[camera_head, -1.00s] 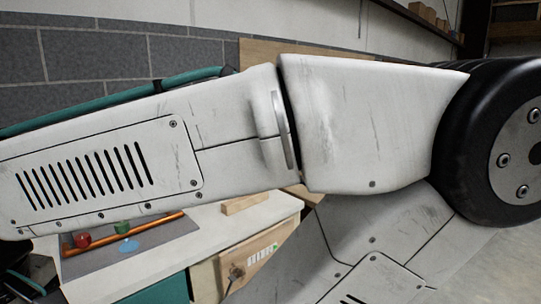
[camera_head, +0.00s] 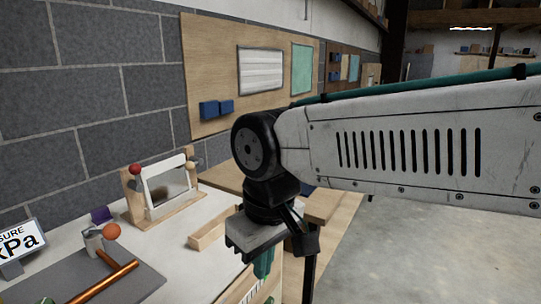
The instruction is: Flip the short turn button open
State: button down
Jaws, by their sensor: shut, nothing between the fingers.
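A small wooden stand with a white-edged frame (camera_head: 168,190) stands on the white bench top, near the block wall. A red knob (camera_head: 135,169) sits at its upper left. A tan knob (camera_head: 190,153) with a grey part beside it sits at its upper right. I cannot tell which of these, if any, is the short turn button. My gripper (camera_head: 263,268) points down at the bench's front edge, right of and nearer than the stand, apart from it. It is shut and empty; its tips are small and partly hidden by its grey body.
A copper-coloured pipe (camera_head: 103,285) and a valve with an orange ball (camera_head: 112,231) lie on a grey mat at front left. A pressure display (camera_head: 20,243) stands left. Floor at right is clear.

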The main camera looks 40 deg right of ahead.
aim_at(189, 166)
jog(key=z, duration=0.15)
jog(key=k, duration=0.6)
jog(key=u, duration=0.6)
jog(key=k, duration=0.75)
jog(key=z, duration=0.1)
jog(key=i, duration=0.45)
jog(key=z, duration=0.65)
jog(key=i, duration=1.4)
jog(key=u, duration=0.9)
